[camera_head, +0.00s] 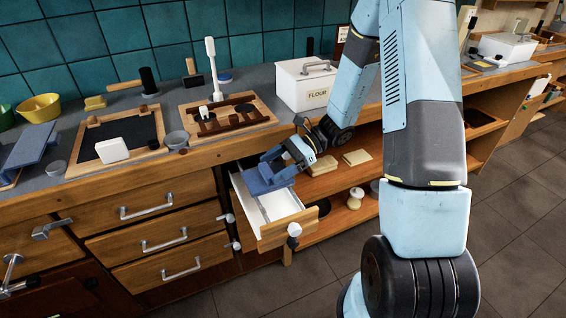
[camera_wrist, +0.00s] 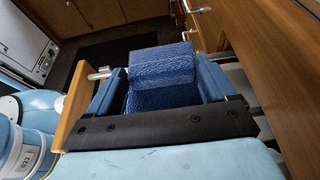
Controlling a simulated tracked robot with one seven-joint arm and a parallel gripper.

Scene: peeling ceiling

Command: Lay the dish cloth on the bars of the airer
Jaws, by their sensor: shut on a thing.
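The dish cloth is blue, textured and folded; it shows in the wrist view (camera_wrist: 162,66) between my fingers and in the head view (camera_head: 262,184). My gripper (camera_head: 276,170) is shut on it and holds it over the open drawer (camera_head: 289,228). In the wrist view my gripper (camera_wrist: 163,88) has one blue finger on each side of the cloth. A low rack with dark brown bars (camera_head: 232,123), which looks like the airer, stands on the counter, up and left of my gripper. Whether the cloth touches the drawer is hard to tell.
The open drawer has a white inside and juts out below the counter. A white flour bin (camera_head: 305,88) stands right of the rack. A dark board (camera_head: 113,136) with a white block lies left of it. Open shelves (camera_head: 335,182) are to the drawer's right.

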